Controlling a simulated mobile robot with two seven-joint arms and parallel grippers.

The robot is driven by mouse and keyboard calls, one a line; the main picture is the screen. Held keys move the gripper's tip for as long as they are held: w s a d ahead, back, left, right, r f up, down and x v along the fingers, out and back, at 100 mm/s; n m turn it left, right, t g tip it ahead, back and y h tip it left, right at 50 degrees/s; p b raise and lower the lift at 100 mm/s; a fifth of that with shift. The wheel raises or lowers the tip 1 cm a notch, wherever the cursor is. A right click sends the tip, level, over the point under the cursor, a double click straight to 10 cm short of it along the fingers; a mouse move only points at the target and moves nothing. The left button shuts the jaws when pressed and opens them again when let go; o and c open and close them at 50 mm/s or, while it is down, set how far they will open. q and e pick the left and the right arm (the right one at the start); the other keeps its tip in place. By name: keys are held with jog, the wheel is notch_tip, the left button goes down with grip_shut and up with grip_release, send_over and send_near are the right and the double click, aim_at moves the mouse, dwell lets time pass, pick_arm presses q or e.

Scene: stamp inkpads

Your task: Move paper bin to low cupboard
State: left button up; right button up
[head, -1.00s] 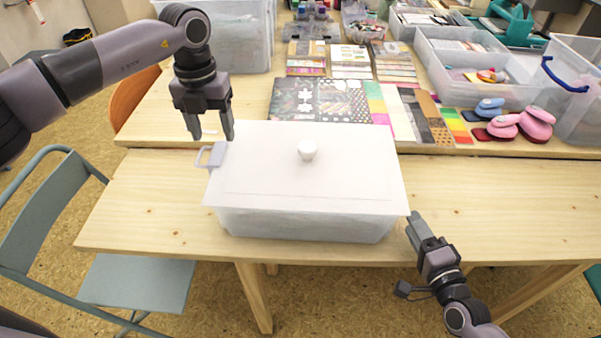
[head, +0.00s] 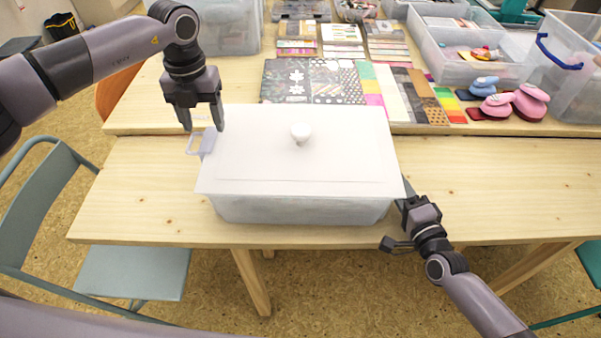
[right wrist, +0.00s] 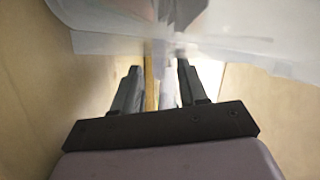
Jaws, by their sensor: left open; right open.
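The paper bin (head: 300,208) is a translucent box with a flat white lid (head: 255,165) and a round white knob (head: 301,132). It stands on the front wooden table, with a pale handle (head: 194,144) sticking out at its left end. My left gripper (head: 202,124) is open, pointing down at that handle, its fingertips close around or just above it. My right gripper (head: 404,190) is at the bin's right end, its fingertips partly hidden by the lid edge. In the right wrist view, its open fingers (right wrist: 158,75) have a pale strip between them, and I cannot tell whether it is the right handle.
Patterned paper sheets (head: 312,82), coloured strips, pink punches (head: 529,102) and clear tubs (head: 470,65) crowd the back table. The front table (head: 500,190) is clear right of the bin. A grey-green chair (head: 130,272) stands at the left front. No low cupboard is recognisable.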

aim_at(209, 138)
pick_arm(q)
jog(key=shift+f, duration=1.7)
pick_arm(e)
jog(key=shift+x, duration=1.7)
pick_arm(q)
jog(key=c, duration=0.9)
pick_arm(e)
grip_shut()
pick_arm(q)
grip_shut()
jog(key=shift+w+r, duration=0.1)
jog(key=shift+r, duration=0.15)
pick_arm(e)
jog(key=shift+w+r, duration=0.1)
jog(key=shift+r, duration=0.2)
